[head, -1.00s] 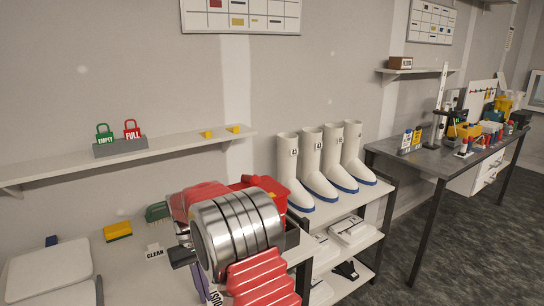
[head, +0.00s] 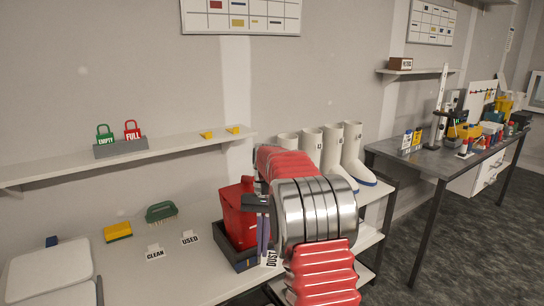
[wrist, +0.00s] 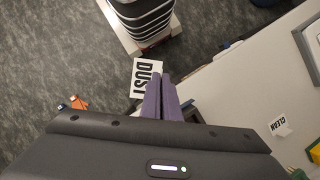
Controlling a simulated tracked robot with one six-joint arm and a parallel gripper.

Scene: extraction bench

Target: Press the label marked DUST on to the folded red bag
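The red bag (head: 236,212) stands in a dark tray (head: 240,262) on the bench, left of my arm. My gripper (head: 264,240) points down just right of the bag in the head view, and its purple fingers are close together. They are shut on the white DUST label (head: 271,259), whose lettering runs sideways. In the wrist view my gripper (wrist: 161,77) holds the label (wrist: 145,76) at its fingertips, with grey floor behind it. The label appears apart from the bag. My wrist hides part of the label in the head view.
CLEAN (head: 155,253) and USED (head: 190,238) labels, a green brush (head: 161,211) and a yellow sponge (head: 118,231) lie left of the tray. White boots (head: 350,155) stand behind my arm. The bench edge is close to the tray.

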